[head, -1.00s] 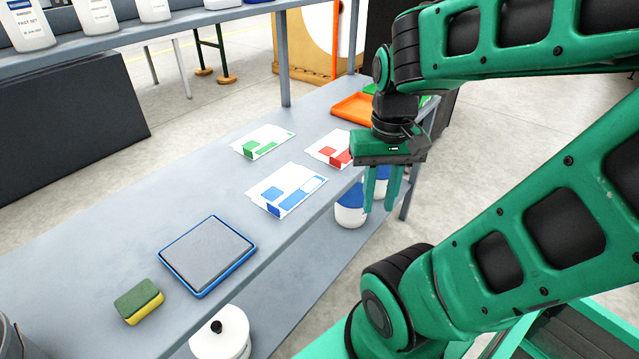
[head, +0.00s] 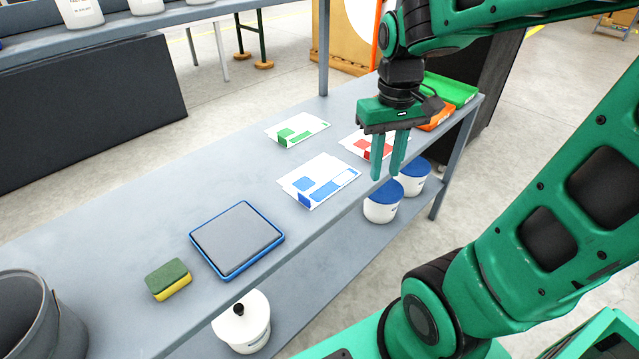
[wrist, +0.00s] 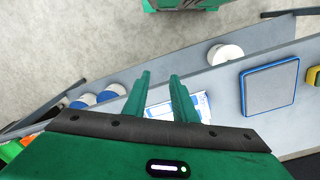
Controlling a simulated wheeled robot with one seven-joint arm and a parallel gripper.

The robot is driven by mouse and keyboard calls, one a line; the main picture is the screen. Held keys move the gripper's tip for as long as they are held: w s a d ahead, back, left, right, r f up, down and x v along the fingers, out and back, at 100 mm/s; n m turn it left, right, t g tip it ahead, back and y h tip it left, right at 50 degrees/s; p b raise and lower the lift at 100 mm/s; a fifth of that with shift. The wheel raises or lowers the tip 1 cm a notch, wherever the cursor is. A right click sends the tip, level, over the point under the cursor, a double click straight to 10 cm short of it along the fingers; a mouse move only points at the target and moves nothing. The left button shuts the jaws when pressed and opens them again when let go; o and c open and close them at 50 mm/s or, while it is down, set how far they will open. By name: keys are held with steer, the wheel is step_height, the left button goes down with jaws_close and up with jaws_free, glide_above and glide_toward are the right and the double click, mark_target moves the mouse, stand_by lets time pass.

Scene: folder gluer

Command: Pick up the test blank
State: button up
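Three flat white printed blanks lie on the grey bench (head: 130,245): one with green print (head: 297,129), one with red print (head: 361,147) and one with blue print (head: 320,182). I cannot tell which of them is the test blank. My gripper (head: 387,174) hangs above the bench's front edge, fingers down, to the right of the blue-printed blank. It partly covers the red-printed one. The fingers are apart with nothing between them. In the wrist view the blue-printed blank (wrist: 201,104) shows partly behind my fingers (wrist: 160,76).
A blue-rimmed grey pad (head: 237,238), a sponge (head: 168,279) and a grey bucket (head: 35,320) are nearer on the bench. Green (head: 452,90) and orange (head: 437,119) trays stand at its far end. Blue-lidded tubs (head: 383,203) and a white pot (head: 243,322) sit below.

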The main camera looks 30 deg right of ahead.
steer(key=w+a+f+n, duration=0.2)
steer(key=w+a+n, duration=0.3)
steer(key=w+a, duration=0.75)
glide_above(301, 195)
steer(key=shift+n, duration=0.3)
steer(key=f, duration=0.5)
steer(key=shift+s, duration=0.2)
steer(key=shift+w+f, duration=0.15)
steer(key=shift+f, duration=1.3)
steer(key=shift+w+f, duration=0.1)
steer(key=shift+f, duration=1.35)
steer(key=shift+d, duration=0.1)
jaws_close()
